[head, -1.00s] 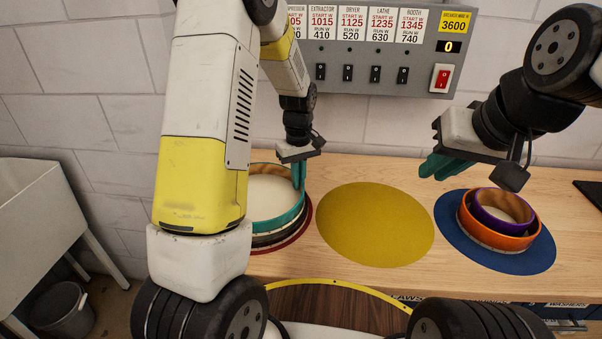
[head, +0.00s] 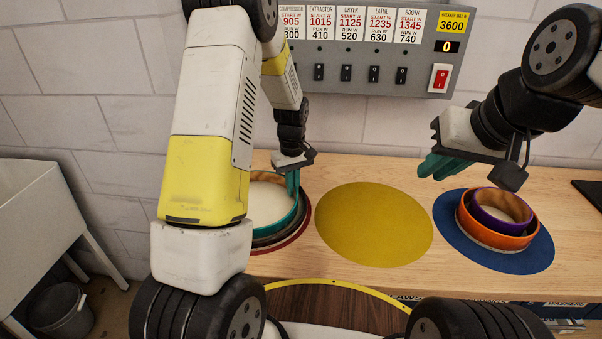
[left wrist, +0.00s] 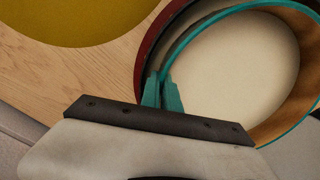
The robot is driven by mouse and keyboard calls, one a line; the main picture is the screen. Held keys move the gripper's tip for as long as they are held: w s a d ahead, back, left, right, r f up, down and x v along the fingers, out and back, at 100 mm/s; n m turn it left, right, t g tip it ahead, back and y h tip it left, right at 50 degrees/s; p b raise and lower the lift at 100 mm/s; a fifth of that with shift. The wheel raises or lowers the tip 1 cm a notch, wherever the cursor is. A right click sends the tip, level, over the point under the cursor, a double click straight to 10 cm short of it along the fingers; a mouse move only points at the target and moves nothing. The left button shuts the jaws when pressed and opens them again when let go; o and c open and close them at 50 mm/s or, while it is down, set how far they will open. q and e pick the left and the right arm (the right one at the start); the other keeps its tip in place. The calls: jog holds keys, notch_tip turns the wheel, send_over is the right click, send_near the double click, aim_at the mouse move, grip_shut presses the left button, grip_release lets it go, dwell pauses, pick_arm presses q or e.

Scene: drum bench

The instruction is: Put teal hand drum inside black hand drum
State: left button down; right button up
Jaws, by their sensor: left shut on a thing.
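The teal hand drum (head: 283,228) is at the left of the bench, partly hidden behind my left arm. My left gripper (head: 292,184) is shut on its rim at the right side; the left wrist view shows the fingers (left wrist: 162,95) across the teal rim (left wrist: 200,25). The black hand drum (head: 272,241) shows as a dark band just below and around the teal wall, on a dark red mat (head: 308,214). The teal drum appears to sit low within it; its bottom is hidden. My right gripper (head: 442,166) hangs empty above the blue mat's left edge; its finger gap is unclear.
A purple drum (head: 480,217) sits inside an orange drum (head: 490,238) on a blue mat (head: 530,262) at the right. The yellow mat (head: 375,225) in the middle is bare. A grey switch panel (head: 375,45) is on the wall behind.

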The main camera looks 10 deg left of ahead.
pick_arm(q)
jog(key=c, duration=1.9)
grip_release()
notch_tip(320, 180, up, 12)
jog(key=s+r+m+t+h, duration=0.2)
jog(key=s+r+m+t, duration=0.1)
jog(key=s+r, duration=0.95)
jog(key=s+r+m+t, duration=0.2)
jog(key=s+m+t, duration=0.1)
jog(key=s, duration=0.9)
jog(key=shift+r+m, duration=0.35)
jog(key=shift+m, duration=0.35)
